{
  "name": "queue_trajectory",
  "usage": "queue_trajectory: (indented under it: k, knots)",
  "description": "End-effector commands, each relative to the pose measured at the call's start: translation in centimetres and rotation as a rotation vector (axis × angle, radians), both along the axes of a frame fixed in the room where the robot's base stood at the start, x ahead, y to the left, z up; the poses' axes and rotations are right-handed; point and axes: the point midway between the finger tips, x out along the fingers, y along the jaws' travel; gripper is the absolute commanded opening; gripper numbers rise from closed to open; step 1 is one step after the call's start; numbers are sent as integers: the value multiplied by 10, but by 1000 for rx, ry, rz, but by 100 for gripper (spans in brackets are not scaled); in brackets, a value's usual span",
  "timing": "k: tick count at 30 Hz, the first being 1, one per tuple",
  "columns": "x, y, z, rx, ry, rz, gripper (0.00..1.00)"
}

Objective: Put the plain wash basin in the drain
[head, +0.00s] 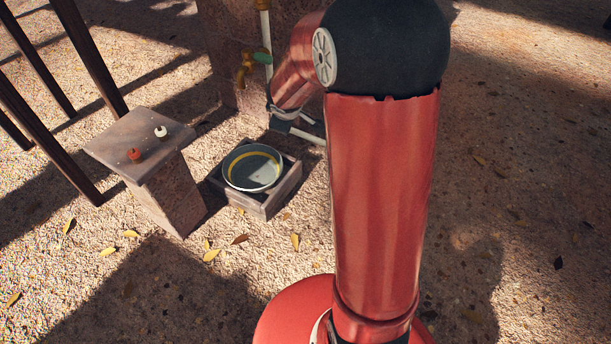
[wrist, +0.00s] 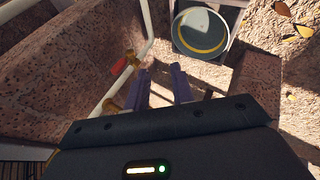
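A round grey basin (head: 253,172) with a yellow band inside sits in a low square box-like frame (head: 262,209), which may be the drain. The basin looks level and holds nothing I can make out. It also shows at the top of the wrist view (wrist: 201,32). No other basin, with or without a band, is in sight. My gripper (head: 314,126) is to the right of the basin and apart from it, partly hidden by my arm. In the wrist view my gripper (wrist: 164,86) has its two fingers apart, with nothing held between them.
A stone pedestal (head: 165,185) with a red and a white knob stands left of the basin. A brass tap (head: 245,70) is on the wall behind. A red-handled tap (wrist: 126,63) and white pipe (wrist: 147,30) are beside my fingers. Open gravel lies in front.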

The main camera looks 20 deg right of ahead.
Motion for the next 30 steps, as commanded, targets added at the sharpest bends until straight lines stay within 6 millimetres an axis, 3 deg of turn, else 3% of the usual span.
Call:
queue_trajectory:
  k: [1, 3, 9, 15, 18, 23, 30]
  knots:
    - [-19, 0, 28, 14, -24, -72, 24]
    - [-48, 1, 56, 49, -40, -174, 24]
    - [-143, 16, 109, 217, -55, -429, 24]
    - [-234, 46, 125, 439, -20, -592, 24]
    - [-265, 60, 126, 528, 8, -630, 24]
    - [-291, 73, 124, 606, 40, -656, 24]
    - [-294, 75, 124, 617, 46, -659, 24]
